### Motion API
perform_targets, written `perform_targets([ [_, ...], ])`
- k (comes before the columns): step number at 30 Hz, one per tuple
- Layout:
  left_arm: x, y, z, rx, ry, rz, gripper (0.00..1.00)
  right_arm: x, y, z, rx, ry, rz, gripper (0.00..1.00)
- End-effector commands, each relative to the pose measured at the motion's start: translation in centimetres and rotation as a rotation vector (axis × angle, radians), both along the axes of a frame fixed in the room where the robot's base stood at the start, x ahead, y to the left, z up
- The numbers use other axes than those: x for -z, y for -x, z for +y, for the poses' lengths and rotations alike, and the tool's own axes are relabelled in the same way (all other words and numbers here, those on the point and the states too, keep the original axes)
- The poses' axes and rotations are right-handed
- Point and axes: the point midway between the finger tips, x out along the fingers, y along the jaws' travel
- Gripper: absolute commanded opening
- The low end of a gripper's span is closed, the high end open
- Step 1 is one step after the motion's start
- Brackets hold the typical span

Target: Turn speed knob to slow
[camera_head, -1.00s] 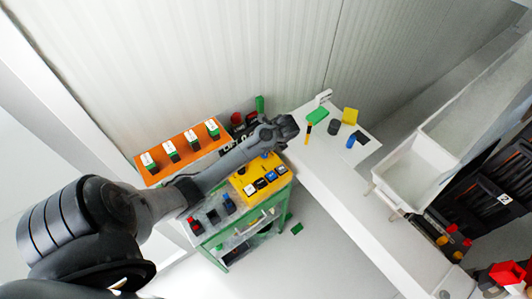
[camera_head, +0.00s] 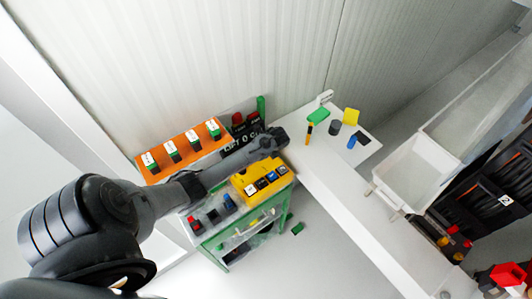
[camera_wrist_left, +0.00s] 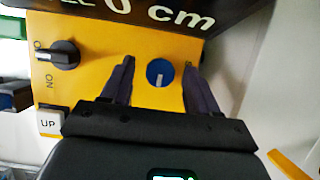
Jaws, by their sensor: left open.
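In the left wrist view a blue round knob (camera_wrist_left: 160,72) with a pale line mark sits on the yellow panel (camera_wrist_left: 100,55). My left gripper (camera_wrist_left: 158,72) is open, with one dark finger on each side of the blue knob. I cannot tell whether the fingers touch it. A black knob (camera_wrist_left: 58,54) with an ON marking is to the left on the same panel. In the head view the yellow box (camera_head: 240,184) lies beside my left arm, whose gripper (camera_head: 280,136) is at the box's back right. My right gripper is not in view.
A white UP button (camera_wrist_left: 49,121) is left of the gripper. A black display reading "0 cm" (camera_wrist_left: 160,14) borders the panel's far edge. An orange box (camera_head: 180,150) stands left of the yellow box. A white table (camera_head: 340,190) with small loose objects is to the right.

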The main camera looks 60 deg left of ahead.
Motion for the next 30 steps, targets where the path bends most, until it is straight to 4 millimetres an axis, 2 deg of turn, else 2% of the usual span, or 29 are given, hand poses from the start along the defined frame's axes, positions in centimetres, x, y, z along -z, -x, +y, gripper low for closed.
perform_targets([
  [3, -0.02, -0.01, 0.0, 0.0, 0.0, 0.0, 0.6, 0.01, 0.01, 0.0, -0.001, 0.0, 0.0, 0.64],
  [4, -0.02, -0.01, 0.0, 0.0, 0.0, 0.0, 0.57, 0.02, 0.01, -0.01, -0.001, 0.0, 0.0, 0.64],
  [12, -0.04, 0.0, -0.02, 0.0, 0.0, 0.0, 0.15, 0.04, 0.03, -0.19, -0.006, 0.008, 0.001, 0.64],
  [15, -0.04, 0.0, -0.02, 0.0, 0.0, 0.0, 0.04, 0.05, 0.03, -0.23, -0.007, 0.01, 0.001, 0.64],
  [23, -0.14, -0.08, -0.03, -0.03, 0.001, -0.001, 0.04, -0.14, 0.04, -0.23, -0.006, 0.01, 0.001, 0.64],
  [30, -0.24, -0.24, -0.06, -0.151, 0.002, 0.001, 0.04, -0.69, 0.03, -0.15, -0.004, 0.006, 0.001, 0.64],
])
